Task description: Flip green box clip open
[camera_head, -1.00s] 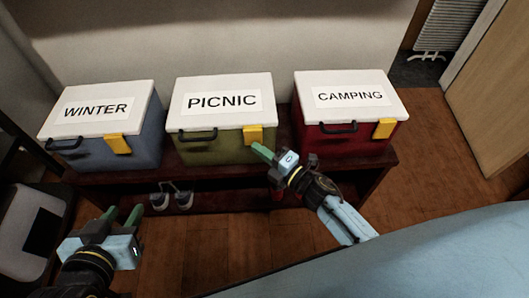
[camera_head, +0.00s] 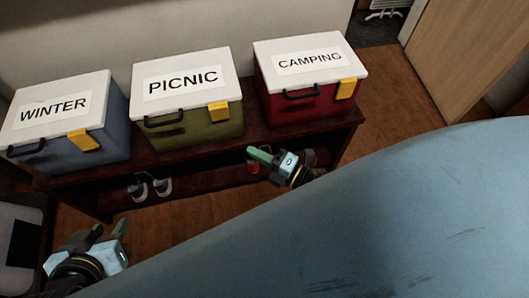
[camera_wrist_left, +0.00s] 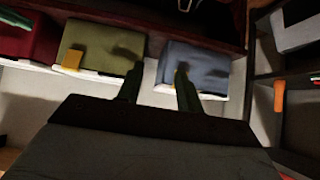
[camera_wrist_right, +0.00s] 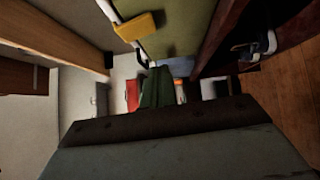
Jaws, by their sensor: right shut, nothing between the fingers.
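The green box (camera_head: 190,130) with a white PICNIC lid (camera_head: 187,84) stands in the middle of the bench. Its yellow clip (camera_head: 218,112) lies over the lid's front edge and hangs down the front, right of a dark handle. The clip also shows in the right wrist view (camera_wrist_right: 140,26) and the left wrist view (camera_wrist_left: 72,60). My right gripper (camera_head: 258,155) is shut and empty, below and right of the clip, apart from it in the picture. My left gripper (camera_head: 110,230) is open and empty at the lower left, away from the boxes.
A blue WINTER box (camera_head: 100,147) stands left of the green box and a red CAMPING box (camera_head: 315,105) right of it, both with yellow clips. Shoes (camera_head: 150,187) and a red item (camera_head: 253,166) sit below on the dark bench (camera_head: 200,153). A door (camera_head: 460,55) stands at right.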

